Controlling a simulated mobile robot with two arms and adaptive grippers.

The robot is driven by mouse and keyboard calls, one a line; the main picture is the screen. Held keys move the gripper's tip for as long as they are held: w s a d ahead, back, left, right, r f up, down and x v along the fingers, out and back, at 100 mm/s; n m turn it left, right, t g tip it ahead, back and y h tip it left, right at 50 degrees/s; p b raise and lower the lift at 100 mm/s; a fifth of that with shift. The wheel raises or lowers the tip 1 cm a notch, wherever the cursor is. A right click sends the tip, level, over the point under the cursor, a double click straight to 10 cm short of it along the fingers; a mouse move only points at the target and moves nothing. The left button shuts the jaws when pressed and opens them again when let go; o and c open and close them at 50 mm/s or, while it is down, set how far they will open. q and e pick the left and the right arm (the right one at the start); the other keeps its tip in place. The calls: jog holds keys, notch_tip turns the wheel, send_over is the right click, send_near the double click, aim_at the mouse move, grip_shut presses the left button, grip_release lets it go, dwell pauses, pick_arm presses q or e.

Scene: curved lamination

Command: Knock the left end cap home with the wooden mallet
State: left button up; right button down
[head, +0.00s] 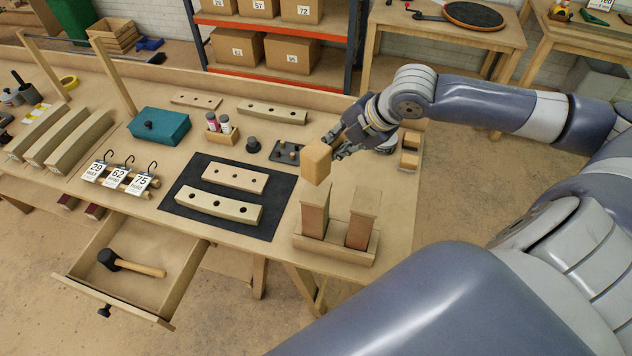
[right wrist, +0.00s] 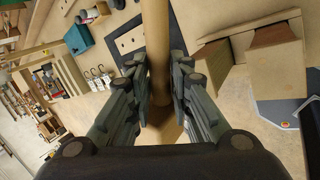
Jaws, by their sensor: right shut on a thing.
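My right gripper (head: 347,145) is shut on the wooden mallet. The mallet's pale block head (head: 317,162) hangs in the air above the left of two wooden uprights. In the right wrist view the round handle (right wrist: 158,45) runs between the fingers. The left upright (head: 315,208) and right upright (head: 361,217) stand in a wooden base (head: 335,250) at the table's front right. Each has a paler upper part and a darker lower part. I cannot tell which piece is the left end cap. The mallet head is apart from both uprights. My left gripper is not in view.
A dark mat (head: 275,215) with two holed wooden strips lies left of the uprights. An open drawer (head: 140,295) holds a black-headed mallet (head: 130,264). A teal box (head: 159,126), tagged hooks (head: 120,175) and small bottles (head: 218,125) stand farther left.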

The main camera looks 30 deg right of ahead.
notch_tip(320, 180, up, 3)
jog(key=shift+f+p, duration=0.2)
jog(key=shift+p, duration=1)
jog(key=shift+r+b, duration=0.2)
jog(key=shift+b, duration=0.1)
jog(key=shift+r, duration=0.5)
